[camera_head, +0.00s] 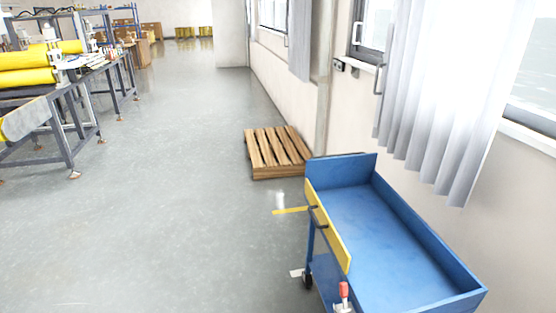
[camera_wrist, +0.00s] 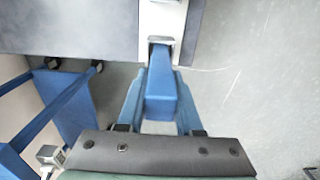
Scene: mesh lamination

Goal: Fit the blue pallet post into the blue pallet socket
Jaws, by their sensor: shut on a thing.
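In the wrist view a blue block-like post (camera_wrist: 161,98) lies along the middle of the picture, held by my gripper (camera_wrist: 160,85). Blue pieces flank it on both sides, and I cannot tell clearly where the fingers end and other blue parts begin. The far end of the post meets or overlaps a grey metal end on a white upright piece (camera_wrist: 178,16); I cannot tell whether they touch. I cannot make out the blue pallet socket for certain in either view. My gripper does not show in the head view.
A blue cart (camera_head: 405,245) with a yellow side panel stands at the lower right, and a wooden pallet (camera_head: 275,150) lies beyond it. Workbenches with yellow rolls (camera_head: 40,62) stand at the left. The middle floor is clear. The wrist view shows a grey slab (camera_wrist: 70,25) at upper left.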

